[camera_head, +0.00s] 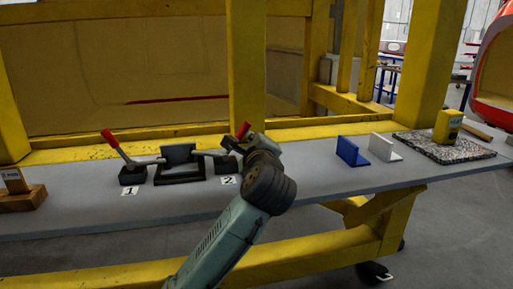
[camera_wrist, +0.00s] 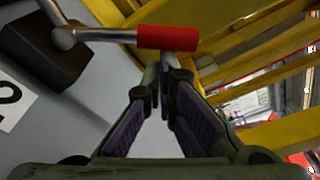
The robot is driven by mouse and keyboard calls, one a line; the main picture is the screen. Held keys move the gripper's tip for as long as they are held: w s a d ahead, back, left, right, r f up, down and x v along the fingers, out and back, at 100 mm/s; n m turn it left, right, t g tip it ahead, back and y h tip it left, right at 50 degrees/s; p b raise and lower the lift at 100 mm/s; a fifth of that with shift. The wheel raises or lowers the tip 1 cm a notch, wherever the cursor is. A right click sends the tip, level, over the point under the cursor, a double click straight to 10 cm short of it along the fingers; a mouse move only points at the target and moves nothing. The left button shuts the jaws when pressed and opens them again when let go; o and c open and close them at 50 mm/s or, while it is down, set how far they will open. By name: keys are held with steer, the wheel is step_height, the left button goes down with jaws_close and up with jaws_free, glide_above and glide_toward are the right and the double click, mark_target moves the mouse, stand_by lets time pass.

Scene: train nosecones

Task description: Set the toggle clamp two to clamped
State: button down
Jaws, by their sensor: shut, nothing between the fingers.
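Toggle clamp two has a dark base block (camera_wrist: 50,50), a metal lever and a red handle grip (camera_wrist: 167,37). In the head view its red grip (camera_head: 242,130) shows above my wrist, which partly hides the clamp, behind the label "2" (camera_head: 229,180). My gripper (camera_wrist: 164,68) is shut and empty. Its fingertips are right at the red grip in the wrist view, with the grip across and just beyond them. I cannot tell whether they touch. Toggle clamp one (camera_head: 131,165), with label "1" (camera_head: 130,190), stands to the left with its red handle tilted up and left.
A dark fixture (camera_head: 181,168) stands between the two clamps on the grey bench (camera_head: 320,190). Blue (camera_head: 351,152) and white (camera_head: 384,147) angle brackets and a speckled slab (camera_head: 440,150) are to the right. A yellow post (camera_head: 247,60) rises behind clamp two.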

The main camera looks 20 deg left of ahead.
steer(key=shift+s+a+r+n, duration=0.2)
steer(key=shift+a+r+n, duration=0.25)
steer(key=shift+n, duration=0.35)
steer(key=shift+d, duration=0.1)
steer(key=shift+s+d, duration=0.1)
steer(key=shift+s, duration=0.05)
